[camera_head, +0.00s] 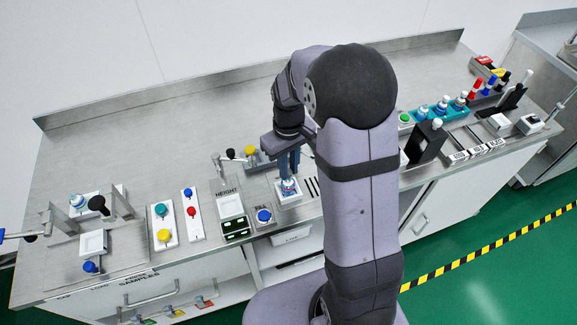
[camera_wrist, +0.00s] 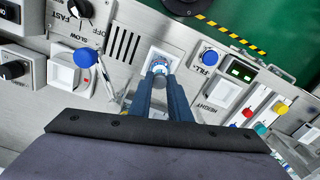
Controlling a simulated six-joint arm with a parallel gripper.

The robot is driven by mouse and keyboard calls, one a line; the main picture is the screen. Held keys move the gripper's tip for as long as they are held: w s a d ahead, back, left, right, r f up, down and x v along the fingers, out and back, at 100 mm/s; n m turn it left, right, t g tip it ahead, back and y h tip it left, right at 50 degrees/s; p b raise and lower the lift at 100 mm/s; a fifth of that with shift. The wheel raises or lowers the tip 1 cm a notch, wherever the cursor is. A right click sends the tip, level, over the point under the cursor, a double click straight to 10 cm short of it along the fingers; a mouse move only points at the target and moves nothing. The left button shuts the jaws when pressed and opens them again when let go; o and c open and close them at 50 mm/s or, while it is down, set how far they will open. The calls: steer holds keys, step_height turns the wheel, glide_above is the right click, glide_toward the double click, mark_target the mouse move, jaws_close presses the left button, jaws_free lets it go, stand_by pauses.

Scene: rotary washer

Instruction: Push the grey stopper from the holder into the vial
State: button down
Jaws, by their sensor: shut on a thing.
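My gripper (camera_head: 290,174) points down over a small clear vial with a blue band (camera_head: 289,186), which stands in a white square holder (camera_head: 285,199) near the bench's front edge. In the wrist view the two blue fingers (camera_wrist: 160,78) are close together. A small grey round piece, which looks like the grey stopper (camera_wrist: 159,69), sits between their tips. It is at the mouth of the vial, inside a blue and white ring. The fingers hide part of it, so I cannot tell how deep it sits.
A blue FILL button (camera_head: 264,216) and a display with green digits (camera_head: 236,228) are just left of the holder. Slots in the bench (camera_wrist: 124,46) lie on its other side. A blue-knobbed lever (camera_wrist: 84,58) stands near the fingers. Racks with more vials (camera_head: 440,107) are at right.

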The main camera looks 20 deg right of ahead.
steer(key=shift+f+b, duration=0.5)
steer(key=shift+f, duration=0.4)
stand_by(1.4)
steer(key=c, duration=1.6)
jaws_free()
steer(key=shift+o, duration=0.2)
steer(key=shift+r, duration=0.1)
steer(key=shift+r+b, duration=0.9)
steer(key=shift+r, duration=2.75)
